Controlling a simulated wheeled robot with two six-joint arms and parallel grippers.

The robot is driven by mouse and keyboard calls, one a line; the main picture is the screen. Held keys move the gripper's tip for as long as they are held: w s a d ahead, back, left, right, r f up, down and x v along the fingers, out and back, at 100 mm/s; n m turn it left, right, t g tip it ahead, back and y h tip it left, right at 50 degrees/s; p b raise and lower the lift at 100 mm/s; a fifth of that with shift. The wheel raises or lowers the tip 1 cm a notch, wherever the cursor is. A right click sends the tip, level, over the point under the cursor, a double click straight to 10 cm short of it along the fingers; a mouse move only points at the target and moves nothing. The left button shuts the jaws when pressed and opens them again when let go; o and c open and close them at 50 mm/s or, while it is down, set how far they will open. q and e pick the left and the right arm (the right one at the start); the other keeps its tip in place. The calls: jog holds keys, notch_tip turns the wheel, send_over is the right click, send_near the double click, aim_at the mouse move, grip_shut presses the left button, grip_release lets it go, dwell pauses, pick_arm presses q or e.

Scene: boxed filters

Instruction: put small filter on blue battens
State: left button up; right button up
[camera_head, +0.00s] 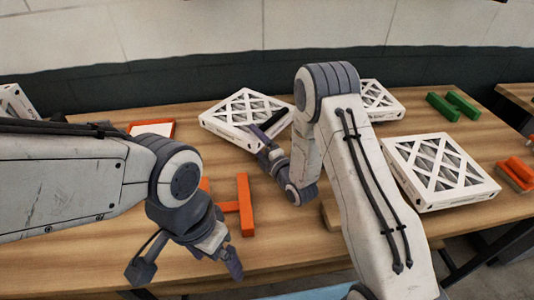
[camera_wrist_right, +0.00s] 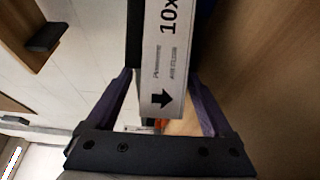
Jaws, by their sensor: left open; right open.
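A white lattice-faced boxed filter (camera_head: 235,118) lies near the back middle of the table. My right gripper (camera_head: 272,128) is at its right edge with jaws open. In the right wrist view the filter's printed edge (camera_wrist_right: 164,60), marked "10x", stands between my open fingers (camera_wrist_right: 165,105); I cannot tell whether they touch it. Similar filters lie behind my right arm (camera_head: 378,98) and at the right (camera_head: 440,170); I cannot tell surely which is the small one. I make out no blue battens in the head view. My left gripper (camera_head: 232,262) is open and empty over the front of the table.
Green battens (camera_head: 453,105) lie at the back right. Orange battens (camera_head: 245,205) lie in front of the middle filter, partly behind my left arm. More orange pieces (camera_head: 515,172) are at the right edge. Another white filter (camera_head: 14,101) shows at the far left. My right arm hides the table's middle.

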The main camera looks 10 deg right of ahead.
jog(key=b+v, duration=0.1)
jog(key=v, duration=0.7)
jog(key=shift+b, duration=0.3)
